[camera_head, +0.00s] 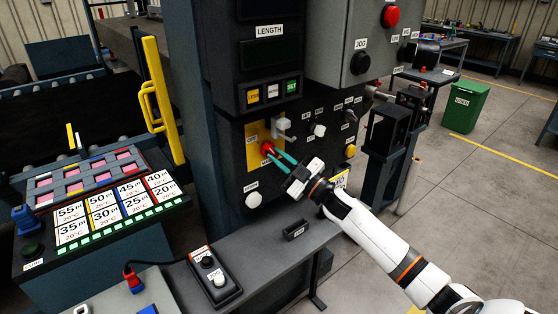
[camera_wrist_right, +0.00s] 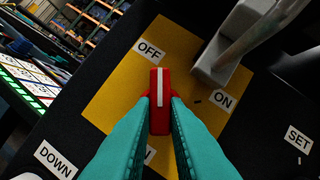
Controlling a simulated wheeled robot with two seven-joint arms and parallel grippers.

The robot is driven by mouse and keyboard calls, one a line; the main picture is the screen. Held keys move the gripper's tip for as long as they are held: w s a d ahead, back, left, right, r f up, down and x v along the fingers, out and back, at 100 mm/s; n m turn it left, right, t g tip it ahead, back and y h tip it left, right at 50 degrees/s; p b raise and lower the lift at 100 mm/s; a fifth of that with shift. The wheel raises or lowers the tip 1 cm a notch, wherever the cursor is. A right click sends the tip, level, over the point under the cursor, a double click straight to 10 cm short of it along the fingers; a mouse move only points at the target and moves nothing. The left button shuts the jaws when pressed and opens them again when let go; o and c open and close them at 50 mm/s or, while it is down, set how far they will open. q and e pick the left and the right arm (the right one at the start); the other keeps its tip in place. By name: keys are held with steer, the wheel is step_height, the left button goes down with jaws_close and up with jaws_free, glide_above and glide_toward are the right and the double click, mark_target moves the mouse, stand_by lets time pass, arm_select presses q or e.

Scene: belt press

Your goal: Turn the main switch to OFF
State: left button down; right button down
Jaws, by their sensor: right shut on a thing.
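The main switch is a red handle with a white line (camera_wrist_right: 160,90) on a yellow plate (camera_wrist_right: 110,97). It also shows in the head view as a small red knob (camera_head: 267,148) on the dark machine front. In the wrist view an OFF label (camera_wrist_right: 149,50) lies above and slightly left of the handle, and an ON label (camera_wrist_right: 223,98) lies to its right. The white line points up the picture, between the two labels and nearer OFF. My right gripper (camera_head: 275,155) has its teal fingers shut on the red handle, one on each side. My left gripper is not in view.
A grey bracket-like part (camera_wrist_right: 235,45) stands out beside the ON label, close to the handle. A white knob (camera_head: 254,200) sits below the plate. A grey shelf (camera_head: 262,255) with a two-button box (camera_head: 214,275) runs below. Open floor lies to the right.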

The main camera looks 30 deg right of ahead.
steer(key=shift+n+g+y, duration=0.4)
steer(key=shift+n+y, duration=0.1)
steer(key=shift+n, duration=0.8)
steer(key=c, duration=1.4)
jaws_free()
steer(key=shift+c, duration=0.2)
steer(key=b+v, duration=0.4)
steer(key=v, duration=0.8)
steer(key=shift+d, duration=0.1)
